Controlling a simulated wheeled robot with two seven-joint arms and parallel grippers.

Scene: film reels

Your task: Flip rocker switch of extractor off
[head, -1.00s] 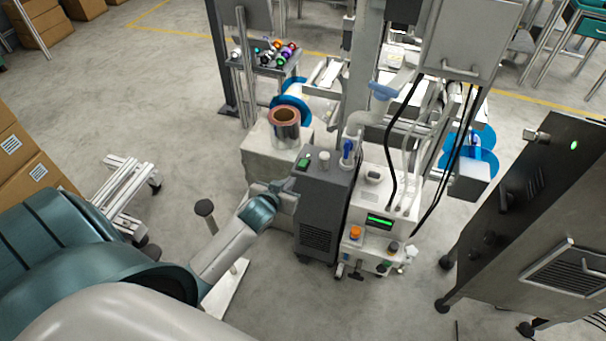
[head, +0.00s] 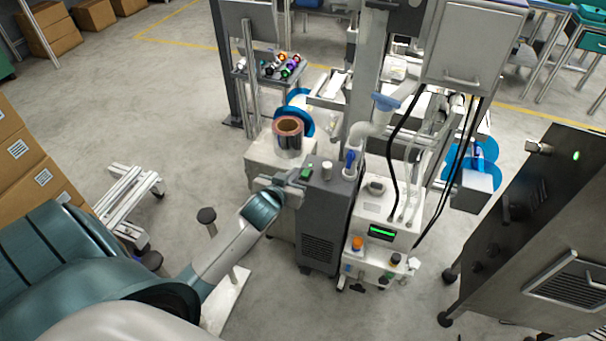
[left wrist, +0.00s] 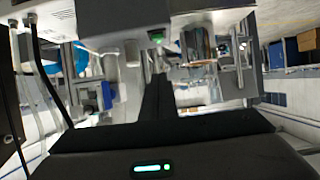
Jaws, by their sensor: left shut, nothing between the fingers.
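The extractor (head: 323,215) is a dark grey box on casters in the middle of the head view, with a vent grille low on its front. A small green rocker switch (head: 306,173) sits on its top at the left edge; which way it is tipped is too small to tell. The switch also shows green in the left wrist view (left wrist: 157,37). My left gripper (head: 296,181) is shut and empty, its tips close beside the switch; contact cannot be told. In the left wrist view its dark fingers (left wrist: 158,80) point toward the switch. My right gripper is not in view.
A copper-coloured roll (head: 288,140) stands on a pale block just behind my left gripper. A white machine with a green display (head: 381,232) stands right of the extractor, with hoses above. A dark steel cabinet (head: 550,230) is at the right. The floor in front is mostly clear.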

